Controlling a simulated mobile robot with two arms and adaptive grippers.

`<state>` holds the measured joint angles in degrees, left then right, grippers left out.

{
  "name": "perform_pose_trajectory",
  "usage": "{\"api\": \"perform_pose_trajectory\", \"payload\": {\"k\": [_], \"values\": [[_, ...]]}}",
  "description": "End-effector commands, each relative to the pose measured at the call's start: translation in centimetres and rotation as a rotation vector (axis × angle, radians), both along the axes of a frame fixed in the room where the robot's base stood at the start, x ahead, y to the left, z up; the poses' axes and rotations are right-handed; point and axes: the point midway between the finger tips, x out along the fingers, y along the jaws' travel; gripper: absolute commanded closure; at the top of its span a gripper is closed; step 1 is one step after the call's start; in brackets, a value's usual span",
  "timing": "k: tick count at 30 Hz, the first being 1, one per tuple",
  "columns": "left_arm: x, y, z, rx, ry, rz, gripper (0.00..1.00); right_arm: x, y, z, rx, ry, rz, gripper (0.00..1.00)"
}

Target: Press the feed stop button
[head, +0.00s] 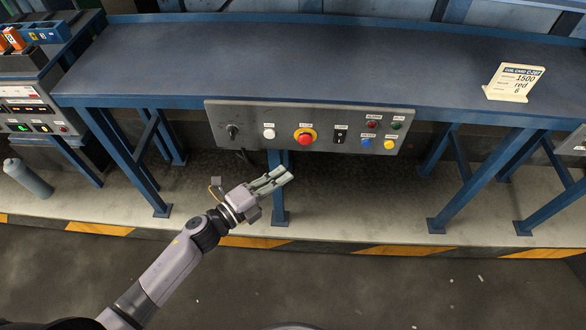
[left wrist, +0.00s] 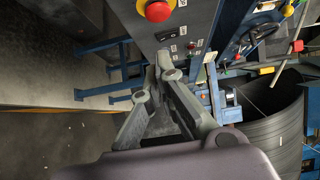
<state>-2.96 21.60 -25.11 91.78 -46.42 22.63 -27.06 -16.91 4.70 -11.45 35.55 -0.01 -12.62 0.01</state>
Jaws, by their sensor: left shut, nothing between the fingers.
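A grey control panel (head: 320,143) hangs on the front of the blue bench. It carries a rotary knob (head: 232,130), a white button (head: 268,133), a red mushroom button (head: 305,136) on a yellow ring, a black switch (head: 340,135), and small red (head: 372,124), green (head: 396,125), blue (head: 366,142) and yellow (head: 389,144) buttons. The labels are too small to read, so I cannot tell which is feed stop. My left gripper (head: 284,174) is shut and empty, below the panel and apart from it. In the left wrist view the mushroom button (left wrist: 157,11) is beyond the fingertips (left wrist: 164,62).
The blue bench top (head: 300,60) is mostly bare, with a sign card (head: 514,82) at its right. Blue legs (head: 478,180) stand below it. Another console (head: 30,110) and a grey cylinder (head: 28,178) are at the left. The floor in front is clear.

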Motion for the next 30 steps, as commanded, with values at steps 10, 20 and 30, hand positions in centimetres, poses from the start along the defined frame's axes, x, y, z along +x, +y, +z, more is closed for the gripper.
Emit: {"api": "perform_pose_trajectory", "payload": {"k": [10,20,30], "values": [[-2.4,2.2,0.0,0.0,0.0,-0.002,1.0,0.0,0.1,-0.6,0.002,-0.002,0.0,0.6],[-2.4,2.3,0.0,0.0,0.0,-0.002,1.0,-1.0,0.4,-0.6,0.004,0.013,-0.001,0.6],[-2.0,3.3,-2.2,-0.028,0.074,0.049,1.0,-0.6,0.3,-0.6,0.004,0.007,-0.001,0.6]]}}
